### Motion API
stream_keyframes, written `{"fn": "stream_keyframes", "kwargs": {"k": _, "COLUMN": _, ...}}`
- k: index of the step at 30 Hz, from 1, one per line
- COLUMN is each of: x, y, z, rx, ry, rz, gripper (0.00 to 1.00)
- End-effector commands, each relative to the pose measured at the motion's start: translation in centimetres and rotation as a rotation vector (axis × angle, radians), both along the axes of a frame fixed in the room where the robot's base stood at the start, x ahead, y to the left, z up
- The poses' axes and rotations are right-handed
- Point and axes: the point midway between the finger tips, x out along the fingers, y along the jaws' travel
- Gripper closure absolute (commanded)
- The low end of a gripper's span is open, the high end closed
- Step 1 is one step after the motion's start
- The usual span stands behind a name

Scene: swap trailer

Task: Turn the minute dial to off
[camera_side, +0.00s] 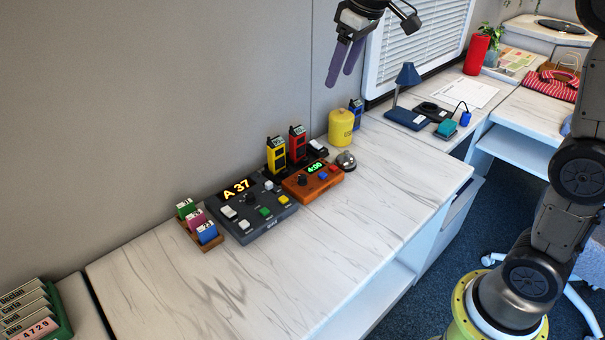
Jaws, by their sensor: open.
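My gripper (340,79) hangs high above the counter near the wall, up and right of both boxes. Its purple fingers point down, apart and empty.
Yellow (276,156) and red (297,145) handheld radios stand behind the boxes. A silver bell (346,161) and yellow canister (341,127) are to the right. A card holder (207,243) sits left. The counter's front is clear.

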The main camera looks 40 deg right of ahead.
Motion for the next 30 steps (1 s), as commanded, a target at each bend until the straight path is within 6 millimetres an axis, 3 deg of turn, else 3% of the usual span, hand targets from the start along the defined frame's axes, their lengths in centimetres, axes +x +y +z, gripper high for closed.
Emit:
{"fn": "stream_keyframes", "kwargs": {"k": 1, "x": 2.2, "y": -0.3, "z": -1.4, "rx": -0.001, "ry": 0.03, "rz": 0.002, "gripper": 0.35}}
{"fn": "stream_keyframes", "kwargs": {"k": 6, "x": 8.1, "y": -1.0, "z": -6.3, "rx": -0.002, "ry": 0.11, "rz": 0.01, "gripper": 0.35}}
{"fn": "stream_keyframes", "kwargs": {"k": 12, "x": 12.9, "y": -1.9, "z": -14.1, "rx": 0.003, "ry": 0.209, "rz": 0.002, "gripper": 0.35}}
{"fn": "stream_keyframes", "kwargs": {"k": 18, "x": 13.8, "y": -2.4, "z": -20.4, "rx": 0.01, "ry": 0.3, "rz": -0.005, "gripper": 0.35}}
{"fn": "stream_keyframes", "kwargs": {"k": 26, "x": 13.6, "y": -2.6, "z": -23.3, "rx": 0.013, "ry": 0.332, "rz": -0.009, "gripper": 0.35}}
{"fn": "stream_keyframes", "kwargs": {"k": 30, "x": 13.5, "y": -2.5, "z": -25.7, "rx": 0.013, "ry": 0.334, "rz": -0.008, "gripper": 0.35}}
